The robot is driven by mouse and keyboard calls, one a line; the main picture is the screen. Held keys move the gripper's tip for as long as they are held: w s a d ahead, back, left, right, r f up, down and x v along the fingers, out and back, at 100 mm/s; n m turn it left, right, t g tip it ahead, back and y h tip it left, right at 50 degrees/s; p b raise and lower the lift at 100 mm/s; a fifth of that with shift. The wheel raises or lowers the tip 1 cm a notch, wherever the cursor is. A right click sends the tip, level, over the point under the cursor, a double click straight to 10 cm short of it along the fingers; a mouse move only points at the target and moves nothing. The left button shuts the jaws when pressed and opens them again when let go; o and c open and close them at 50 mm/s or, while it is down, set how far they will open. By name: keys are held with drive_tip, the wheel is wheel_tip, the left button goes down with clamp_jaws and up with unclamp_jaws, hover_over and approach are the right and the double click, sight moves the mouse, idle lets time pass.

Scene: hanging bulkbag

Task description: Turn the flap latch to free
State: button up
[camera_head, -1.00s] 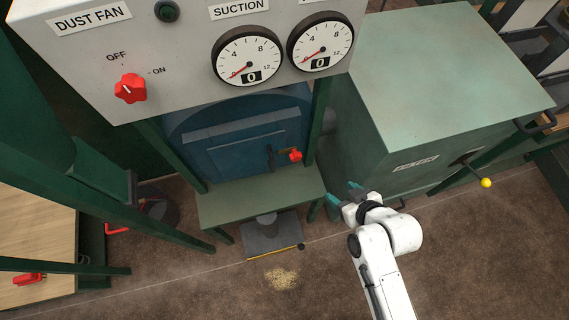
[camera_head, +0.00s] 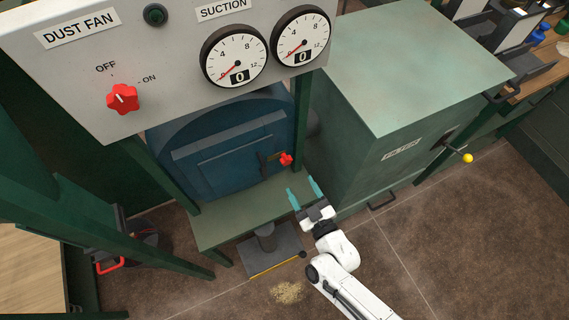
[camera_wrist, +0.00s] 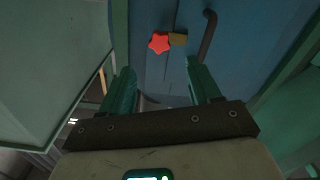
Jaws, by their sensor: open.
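The flap latch is a small red star-shaped knob (camera_head: 286,159) on a brass-coloured plate, at the right side of the blue flap door (camera_head: 225,165). In the wrist view the red knob (camera_wrist: 159,43) lies ahead of the fingers, with the brass piece (camera_wrist: 178,40) to its right. A dark handle (camera_wrist: 207,35) is further right on the blue door. My gripper (camera_head: 304,193) is open and empty, with teal fingers pointing at the door. It is in front of and below the knob, apart from it. In the wrist view the open fingers (camera_wrist: 160,85) sit either side of the space below the knob.
A grey panel (camera_head: 180,50) with a red dust fan knob (camera_head: 122,99) and two gauges overhangs the door. A green ledge (camera_head: 245,218) is below the door. A green cabinet (camera_head: 400,90) stands right, with a yellow-tipped lever (camera_head: 467,158).

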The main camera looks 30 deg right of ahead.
sight(287, 163)
drive_tip(key=w, duration=0.9)
drive_tip(key=shift+w, duration=0.35)
drive_tip(key=shift+c, duration=0.3)
drive_tip(key=c, duration=1)
drive_tip(key=shift+r+b, duration=0.1)
drive_tip(key=shift+b, duration=0.2)
